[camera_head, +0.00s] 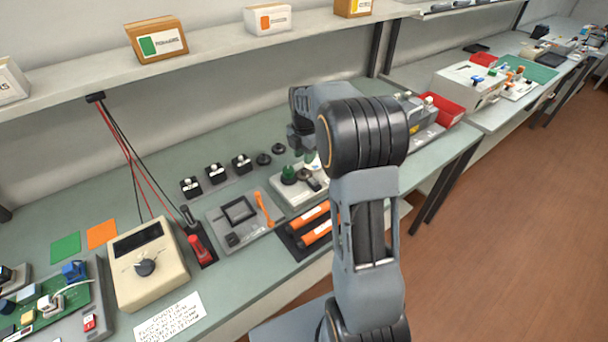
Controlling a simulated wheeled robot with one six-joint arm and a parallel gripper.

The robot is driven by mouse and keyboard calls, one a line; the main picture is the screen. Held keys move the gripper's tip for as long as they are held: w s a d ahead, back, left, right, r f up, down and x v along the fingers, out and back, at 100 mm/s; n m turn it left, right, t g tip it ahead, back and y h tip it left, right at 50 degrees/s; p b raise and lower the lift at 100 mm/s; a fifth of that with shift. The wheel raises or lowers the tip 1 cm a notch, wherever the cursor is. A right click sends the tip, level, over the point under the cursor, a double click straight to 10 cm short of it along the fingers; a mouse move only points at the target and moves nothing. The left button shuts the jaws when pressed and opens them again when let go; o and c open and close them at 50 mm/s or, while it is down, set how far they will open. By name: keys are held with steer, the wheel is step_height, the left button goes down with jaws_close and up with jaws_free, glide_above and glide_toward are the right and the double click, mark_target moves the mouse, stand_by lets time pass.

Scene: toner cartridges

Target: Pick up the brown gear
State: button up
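A small grey-brown round piece (307,174) lies on a pale tray (290,196) on the bench, left of my arm. It may be the brown gear, but it is too small to be sure. A dark green knob-like part (289,175) sits beside it on the left. My gripper (301,142) hangs above the bench, just behind and above that tray. It is small and dark against my arm, and its fingers are not clear. My arm hides part of the tray's right side.
Two orange cylinders (310,216) lie in a dark holder at the bench's front edge. A grey fixture (238,215), a beige meter (148,264) and several black switch blocks (216,173) stand to the left. A shelf (210,55) runs above. A red bin (444,109) stands right.

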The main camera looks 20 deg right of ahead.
mark_target(305, 171)
steer(key=shift+f, duration=2.8)
jaws_close()
steer(key=shift+r, duration=0.1)
